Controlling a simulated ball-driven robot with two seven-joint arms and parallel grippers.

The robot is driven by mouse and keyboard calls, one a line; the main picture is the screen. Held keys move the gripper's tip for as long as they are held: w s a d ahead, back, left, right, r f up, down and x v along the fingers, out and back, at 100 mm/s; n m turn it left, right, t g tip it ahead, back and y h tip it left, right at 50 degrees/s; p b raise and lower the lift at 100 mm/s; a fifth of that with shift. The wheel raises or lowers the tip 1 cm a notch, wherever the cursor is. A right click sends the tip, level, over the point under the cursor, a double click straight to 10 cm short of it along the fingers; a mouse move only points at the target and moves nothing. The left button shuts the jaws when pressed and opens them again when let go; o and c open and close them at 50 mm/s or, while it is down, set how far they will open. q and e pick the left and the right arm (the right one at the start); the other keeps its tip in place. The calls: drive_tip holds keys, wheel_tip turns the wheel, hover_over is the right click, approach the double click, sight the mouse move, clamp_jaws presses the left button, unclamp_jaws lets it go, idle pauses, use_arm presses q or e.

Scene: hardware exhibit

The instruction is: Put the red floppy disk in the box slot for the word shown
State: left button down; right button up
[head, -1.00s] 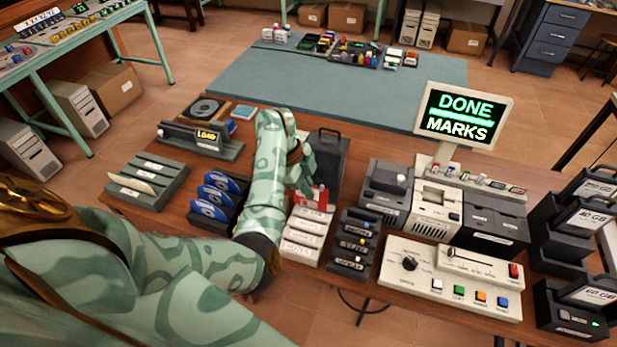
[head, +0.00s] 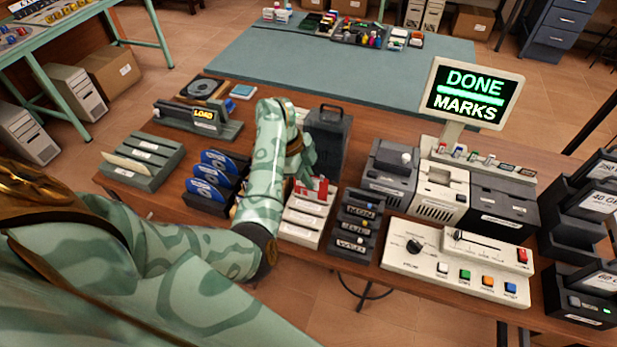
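The monitor (head: 467,94) at the back right reads "DONE" over "MARKS" in green and white. A white slotted box (head: 300,230) with labelled steps stands at the middle of the table; its labels are too small to read surely. The red floppy disk (head: 320,187) shows at the back end of this box, upright; how deep it sits is hidden. My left gripper (head: 303,178) points down right beside the disk, on its left. Its fingers overlap in view, so I cannot tell whether they touch or grip the disk. My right gripper is out of view.
Left of the white box are a rack of blue disks (head: 212,180) and a grey-green slotted holder (head: 140,160). A dark labelled rack (head: 352,228) stands close on its right, a dark case (head: 328,138) behind. A control panel (head: 455,270) fills the front right.

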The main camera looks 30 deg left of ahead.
sight(312, 197)
use_arm(q)
drive_tip(key=shift+f, duration=0.3)
idle(0.4)
idle(0.3)
drive_tip(key=shift+f+b, duration=0.35)
drive_tip(key=shift+b, duration=0.05)
idle(0.5)
drive_tip(key=shift+f+b, duration=0.35)
drive_tip(key=shift+f, duration=0.05)
drive_tip(key=shift+f+b, duration=1.2)
drive_tip(key=shift+f, duration=0.3)
drive_tip(key=c, duration=1.6)
unclamp_jaws()
